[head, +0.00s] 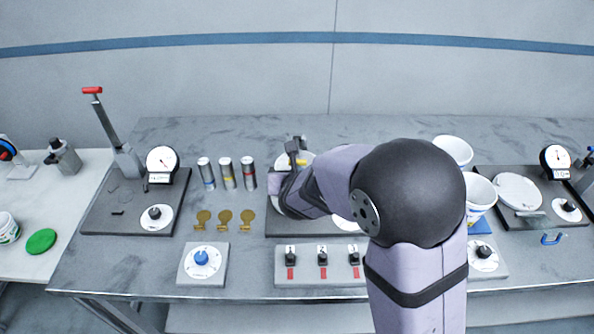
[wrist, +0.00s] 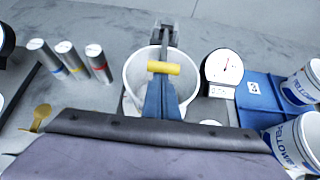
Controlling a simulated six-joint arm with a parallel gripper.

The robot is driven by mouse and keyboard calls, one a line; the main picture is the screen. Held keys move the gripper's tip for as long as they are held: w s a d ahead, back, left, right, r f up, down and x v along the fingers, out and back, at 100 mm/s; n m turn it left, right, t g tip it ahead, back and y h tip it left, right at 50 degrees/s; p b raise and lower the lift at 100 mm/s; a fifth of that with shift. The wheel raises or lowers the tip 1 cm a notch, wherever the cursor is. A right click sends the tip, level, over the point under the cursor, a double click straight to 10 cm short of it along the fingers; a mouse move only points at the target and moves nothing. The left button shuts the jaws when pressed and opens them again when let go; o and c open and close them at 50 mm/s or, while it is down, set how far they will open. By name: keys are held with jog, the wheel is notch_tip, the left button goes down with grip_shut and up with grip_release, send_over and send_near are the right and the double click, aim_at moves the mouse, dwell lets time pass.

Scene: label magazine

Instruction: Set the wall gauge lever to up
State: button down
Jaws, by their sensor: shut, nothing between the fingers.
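A lever with a yellow crossbar handle (wrist: 163,68) shows at the middle of the wrist view. Its grey shaft runs back to a post (wrist: 166,28), and the handle hangs low, toward the camera, over a white round container (wrist: 133,75). A white gauge (wrist: 222,67) stands just right of it. My gripper (wrist: 160,84) is shut and empty, its blue fingers close below the yellow handle; I cannot tell whether they touch. In the head view my arm hides the gripper tips and this gauge. Another lever, with a red handle (head: 92,90), stands raised at the left beside a gauge (head: 162,160).
A switch box (head: 300,280) and a blue-knob dial (head: 202,260) sit in front. White tubs (head: 481,190) stand at the right, before another gauge station (head: 556,160). The table's back strip is clear.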

jog(key=shift+r, duration=0.3)
jog(key=shift+g, duration=0.5)
jog(key=w+r+p, duration=0.1)
jog(key=r+p, duration=0.1)
jog(key=r, duration=0.1)
jog(key=w+r+p, duration=0.1)
jog(key=r+p, duration=0.1)
jog(key=p, duration=0.1)
jog(key=w+r+p, duration=0.1)
jog(key=r+p, duration=0.2)
jog(key=shift+w+r, duration=0.2)
jog(key=shift+r, duration=0.15)
jog(key=w+r+p, duration=0.3)
jog(key=w+p, duration=0.2)
jog(key=w, duration=0.1)
jog(key=shift+w+r, duration=0.25)
jog(key=shift+r, duration=0.05)
jog(key=shift+r, duration=0.1)
